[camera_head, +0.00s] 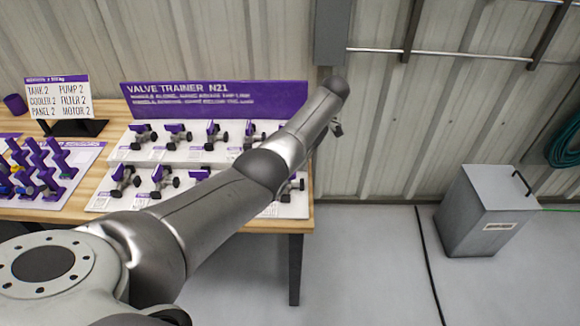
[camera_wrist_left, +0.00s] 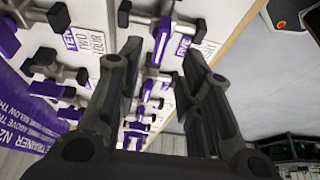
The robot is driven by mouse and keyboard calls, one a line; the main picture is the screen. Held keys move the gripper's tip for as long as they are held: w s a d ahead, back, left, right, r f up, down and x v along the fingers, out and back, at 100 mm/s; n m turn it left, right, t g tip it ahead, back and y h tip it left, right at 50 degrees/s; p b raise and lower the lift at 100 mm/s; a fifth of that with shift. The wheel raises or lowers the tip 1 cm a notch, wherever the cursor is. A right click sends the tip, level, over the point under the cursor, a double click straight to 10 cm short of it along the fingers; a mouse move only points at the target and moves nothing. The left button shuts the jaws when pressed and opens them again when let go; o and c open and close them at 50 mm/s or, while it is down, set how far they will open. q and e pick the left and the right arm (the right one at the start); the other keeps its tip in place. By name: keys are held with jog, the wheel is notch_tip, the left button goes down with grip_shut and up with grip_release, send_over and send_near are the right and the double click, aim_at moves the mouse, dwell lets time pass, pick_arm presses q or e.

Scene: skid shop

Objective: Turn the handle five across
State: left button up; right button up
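The valve trainer board (camera_head: 112,200) stands on the wooden bench, with two rows of grey valves with purple handles. Its purple sign (camera_head: 215,98) reads VALVE TRAINER N21. My left arm crosses in front of the board and hides part of both rows. Only a small dark part of my left gripper (camera_head: 337,128) shows past the arm's end. In the left wrist view my left gripper (camera_wrist_left: 162,58) is open, its fingers on either side of a valve with a purple handle (camera_wrist_left: 162,40). I cannot tell whether they touch it. Nearby labels are tilted and only partly readable. My right gripper is not in view.
A board of purple pegs (camera_head: 60,190) lies on the bench's left, below a label stand (camera_head: 57,95). The bench edge (camera_head: 300,226) ends right of the valves. A grey bin (camera_head: 480,215) stands on the floor at right, with free floor between.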

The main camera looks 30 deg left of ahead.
pick_arm(q)
jog(key=v, duration=0.5)
jog(key=shift+f, duration=0.1)
dwell(0.4)
